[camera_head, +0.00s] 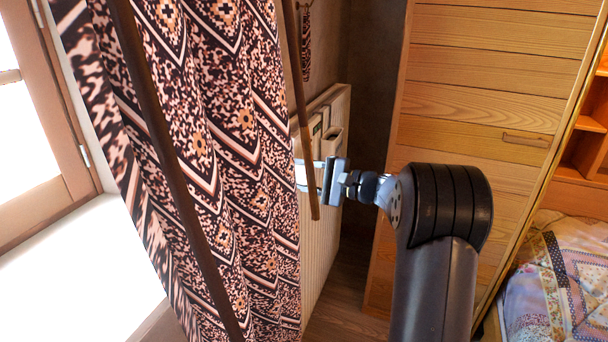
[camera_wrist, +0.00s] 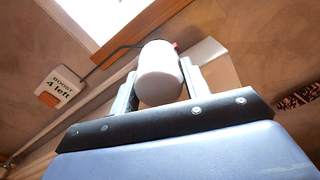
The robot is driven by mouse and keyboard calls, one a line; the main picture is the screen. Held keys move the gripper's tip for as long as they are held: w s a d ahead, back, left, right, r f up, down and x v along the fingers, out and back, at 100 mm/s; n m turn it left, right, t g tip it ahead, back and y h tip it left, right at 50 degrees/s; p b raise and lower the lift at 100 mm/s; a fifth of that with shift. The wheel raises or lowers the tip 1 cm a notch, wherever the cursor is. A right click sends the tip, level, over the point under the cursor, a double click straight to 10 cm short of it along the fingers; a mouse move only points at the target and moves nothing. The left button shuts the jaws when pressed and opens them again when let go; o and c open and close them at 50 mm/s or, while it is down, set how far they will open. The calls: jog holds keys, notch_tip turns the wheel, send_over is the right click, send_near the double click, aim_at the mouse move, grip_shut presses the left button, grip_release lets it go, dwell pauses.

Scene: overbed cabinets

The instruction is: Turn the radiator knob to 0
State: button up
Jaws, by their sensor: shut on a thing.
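The white, rounded radiator knob (camera_wrist: 160,72) is between the two fingers of my gripper (camera_wrist: 160,80) in the wrist view. The fingers are shut on its sides. No number on the knob is readable from here; a small red spot shows just behind its upper right edge. In the head view my gripper (camera_head: 308,176) reaches left past the wooden pole to the curtain's edge, and I cannot make out the knob there. The pale radiator (camera_head: 322,235) stands behind the curtain, partly hidden by it and by my gripper.
A patterned curtain (camera_head: 225,170) hangs close to my gripper. A thin wooden pole (camera_head: 303,120) crosses in front of it. A wooden cabinet (camera_head: 480,75) and a bed (camera_head: 560,290) are on the right. A small white box marked "BOOST 4 left" (camera_wrist: 60,87) is on the wall.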

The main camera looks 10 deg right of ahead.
jog(key=o, duration=0.9)
jog(key=shift+d, duration=0.1)
jog(key=v, duration=1)
jog(key=shift+s+d, duration=0.25)
jog(key=x, duration=1.1)
